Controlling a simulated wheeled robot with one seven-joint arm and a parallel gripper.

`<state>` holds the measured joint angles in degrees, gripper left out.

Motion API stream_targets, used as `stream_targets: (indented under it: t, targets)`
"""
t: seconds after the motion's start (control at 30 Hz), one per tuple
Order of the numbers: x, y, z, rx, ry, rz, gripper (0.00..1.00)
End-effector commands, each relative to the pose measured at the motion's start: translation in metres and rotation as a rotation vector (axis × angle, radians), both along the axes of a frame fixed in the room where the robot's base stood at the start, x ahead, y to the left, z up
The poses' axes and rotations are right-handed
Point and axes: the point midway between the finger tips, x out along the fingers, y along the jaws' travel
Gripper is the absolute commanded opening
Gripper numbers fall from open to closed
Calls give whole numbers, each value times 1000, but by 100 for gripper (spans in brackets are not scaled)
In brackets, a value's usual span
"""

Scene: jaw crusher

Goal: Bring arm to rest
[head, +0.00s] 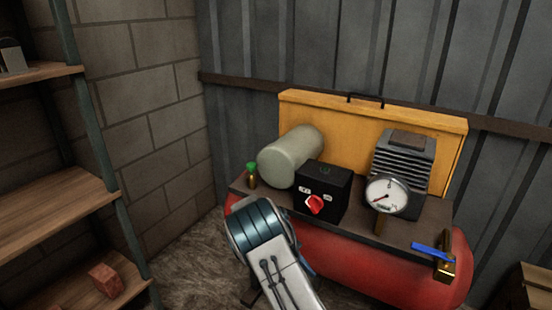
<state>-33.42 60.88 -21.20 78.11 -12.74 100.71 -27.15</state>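A links section of my arm, white and grey with a dark ribbed joint, rises from the bottom middle of the head view in front of the compressor. My gripper does not show in this view. The compressor has a red tank (375,268) under a dark top plate (405,233). On the plate are a black box with a red knob (315,204), a round pressure gauge (387,195), a blue-handled valve (433,252) at the right end and a small brass fitting with a green top (252,176) at the left end. My arm hides part of the tank's left end.
A pale green cylinder (284,160), a finned motor block (404,155) and an upright yellow panel (340,118) stand on or behind the plate. Wooden shelves (55,205) with a reddish block (106,281) stand at left. A wooden crate (538,285) shows at lower right.

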Motion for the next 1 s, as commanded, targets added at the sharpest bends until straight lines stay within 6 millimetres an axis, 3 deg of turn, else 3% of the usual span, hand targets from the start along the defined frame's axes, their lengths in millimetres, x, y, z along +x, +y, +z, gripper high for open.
stream_targets:
  t: [0.03,0.4,0.7,1.0]
  targets:
    - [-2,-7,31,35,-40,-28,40]
    - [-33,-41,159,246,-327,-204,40]
    - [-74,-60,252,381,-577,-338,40]
    - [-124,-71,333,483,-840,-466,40]
